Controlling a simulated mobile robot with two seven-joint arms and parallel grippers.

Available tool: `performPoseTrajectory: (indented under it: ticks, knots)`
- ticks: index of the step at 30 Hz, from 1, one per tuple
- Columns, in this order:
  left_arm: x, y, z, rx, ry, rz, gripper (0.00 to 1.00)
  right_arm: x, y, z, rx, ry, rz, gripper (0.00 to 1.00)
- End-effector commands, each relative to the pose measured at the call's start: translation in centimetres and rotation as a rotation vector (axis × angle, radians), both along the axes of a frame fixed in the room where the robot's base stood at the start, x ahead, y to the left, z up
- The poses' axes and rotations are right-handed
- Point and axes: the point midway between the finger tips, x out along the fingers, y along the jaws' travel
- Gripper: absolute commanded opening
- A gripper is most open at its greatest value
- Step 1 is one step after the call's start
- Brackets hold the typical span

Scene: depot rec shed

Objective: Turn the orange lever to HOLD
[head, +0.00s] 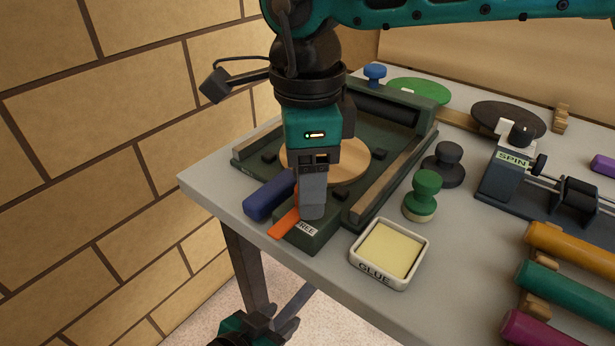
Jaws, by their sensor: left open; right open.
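The orange lever (284,225) shows at the front left corner of a dark green press-like device (380,190) on the table. It points toward the front left, beside a label reading FREE (306,229), partly covered. No HOLD label can be seen. My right gripper (312,208) points straight down over the lever and hides its inner end. It is open; I cannot tell whether its fingers touch the lever. My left gripper (279,322) is open and empty, low beside the table leg, below the tabletop.
A dark blue cylinder (269,196) lies left of the lever. A GLUE tray (380,275) and a green-knobbed stamp (422,193) stand to the right. Farther right are a SPIN device (506,172) and colored rolls (562,287). A brick wall (120,130) rises at left.

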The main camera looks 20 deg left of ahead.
Motion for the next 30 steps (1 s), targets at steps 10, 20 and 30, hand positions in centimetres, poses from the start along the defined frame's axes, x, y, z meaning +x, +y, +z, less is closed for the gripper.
performPoseTrajectory:
  ticks: [10,20,30]
  knots:
    - [0.02,0.0,0.03,0.0,-0.001,0.0,0.43,-0.01,0.0,-0.02,0.0,0.0,0.0,0.46]
    - [0.03,-0.01,0.04,0.0,-0.001,0.0,0.43,-0.01,0.0,0.0,0.0,0.0,0.0,0.15]
    - [0.03,-0.01,-0.07,0.0,-0.001,0.0,0.43,-0.01,0.0,-0.03,-0.001,0.0,-0.016,0.03]
